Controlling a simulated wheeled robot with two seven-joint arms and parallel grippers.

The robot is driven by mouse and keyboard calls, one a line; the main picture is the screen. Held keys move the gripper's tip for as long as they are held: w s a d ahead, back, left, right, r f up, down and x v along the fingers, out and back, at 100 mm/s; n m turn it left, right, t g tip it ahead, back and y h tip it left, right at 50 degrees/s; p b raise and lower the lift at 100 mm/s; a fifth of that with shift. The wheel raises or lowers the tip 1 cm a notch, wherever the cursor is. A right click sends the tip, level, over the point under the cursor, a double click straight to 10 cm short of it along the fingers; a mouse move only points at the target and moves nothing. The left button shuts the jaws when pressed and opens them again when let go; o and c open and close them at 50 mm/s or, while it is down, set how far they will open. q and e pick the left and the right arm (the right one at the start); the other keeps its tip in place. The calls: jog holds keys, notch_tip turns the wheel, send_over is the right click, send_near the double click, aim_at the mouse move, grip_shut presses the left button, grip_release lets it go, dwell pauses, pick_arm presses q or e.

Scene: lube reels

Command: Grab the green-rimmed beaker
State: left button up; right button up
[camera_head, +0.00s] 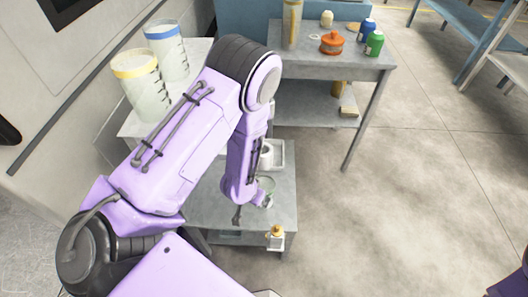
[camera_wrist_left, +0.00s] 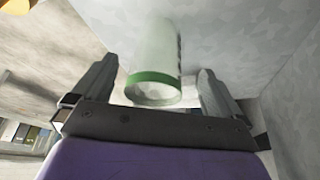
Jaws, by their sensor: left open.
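The green-rimmed beaker (camera_wrist_left: 157,88) is clear and whitish, with its green rim facing the left wrist camera. Its lower part is hazy there. In the head view, the beaker (camera_head: 267,184) shows only in part on the low grey table, beside my left gripper (camera_head: 252,210). In the left wrist view, my left gripper (camera_wrist_left: 158,72) is open, with one finger on each side of the beaker and visible gaps on both sides. My forearm hides part of the table in the head view. My right gripper is not in view.
A yellow-rimmed beaker (camera_head: 142,88) and a blue-rimmed beaker (camera_head: 167,52) stand at upper left. A grey workbench (camera_head: 345,65) holds bottles behind. The floor at right is clear.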

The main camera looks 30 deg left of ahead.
pick_arm(q)
jog(key=w+f, duration=0.2)
jog(key=w, duration=0.1)
jog(key=w+f, duration=0.1)
jog(key=w, duration=0.1)
jog(key=shift+a, duration=0.25)
jog(key=shift+r, duration=0.15)
jog(key=c, duration=1.2)
